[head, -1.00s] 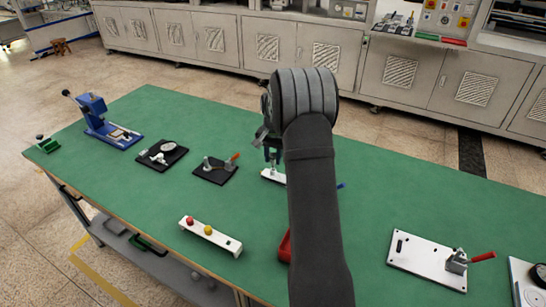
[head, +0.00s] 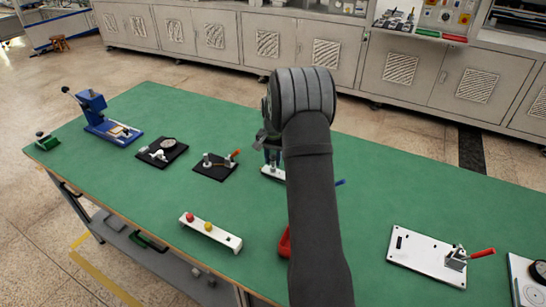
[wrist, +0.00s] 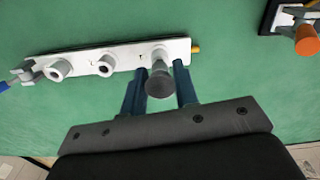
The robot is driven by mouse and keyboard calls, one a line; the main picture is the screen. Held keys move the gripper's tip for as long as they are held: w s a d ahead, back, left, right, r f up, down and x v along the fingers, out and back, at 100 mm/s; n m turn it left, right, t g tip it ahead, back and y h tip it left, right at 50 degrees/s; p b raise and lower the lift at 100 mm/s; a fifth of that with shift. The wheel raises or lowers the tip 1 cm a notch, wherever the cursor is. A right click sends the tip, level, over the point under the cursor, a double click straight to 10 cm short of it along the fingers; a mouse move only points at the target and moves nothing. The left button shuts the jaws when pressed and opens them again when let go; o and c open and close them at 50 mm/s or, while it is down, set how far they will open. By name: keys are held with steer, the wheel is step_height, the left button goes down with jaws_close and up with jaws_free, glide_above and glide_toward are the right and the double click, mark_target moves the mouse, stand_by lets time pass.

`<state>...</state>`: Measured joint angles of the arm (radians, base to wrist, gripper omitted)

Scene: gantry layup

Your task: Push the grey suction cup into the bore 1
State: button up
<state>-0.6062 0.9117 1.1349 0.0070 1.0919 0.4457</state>
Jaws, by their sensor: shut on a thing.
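My gripper (wrist: 159,84) has its two blue fingers on either side of the grey suction cup (wrist: 159,83) and is shut on it. In the wrist view the cup is at the right-hand raised ring of a white plate (wrist: 127,57), partly covering that ring. I cannot tell whether the cup's tip is inside the bore. Two more ringed bores, a middle one (wrist: 107,65) and a left one (wrist: 57,70), are uncovered. In the head view the gripper (head: 271,155) is over the white plate (head: 268,171), and my arm hides much of this area.
A grey clamp (wrist: 26,72) with a blue handle is at the plate's left end. A black base with an orange-handled part (head: 215,170) stands to the left in the head view. A white button bar (head: 225,238) and a red object (head: 284,243) are nearer. Green tabletop is clear between them.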

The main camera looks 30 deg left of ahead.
mark_target(273, 157)
steer(key=shift+f, duration=0.45)
steer(key=o, duration=1)
steer(key=shift+r, duration=0.1)
step_height(273, 157, up, 17)
steer(key=shift+d+r, duration=0.1)
steer(key=shift+r, duration=0.1)
step_height(273, 157, down, 18)
steer(key=shift+r, duration=0.4)
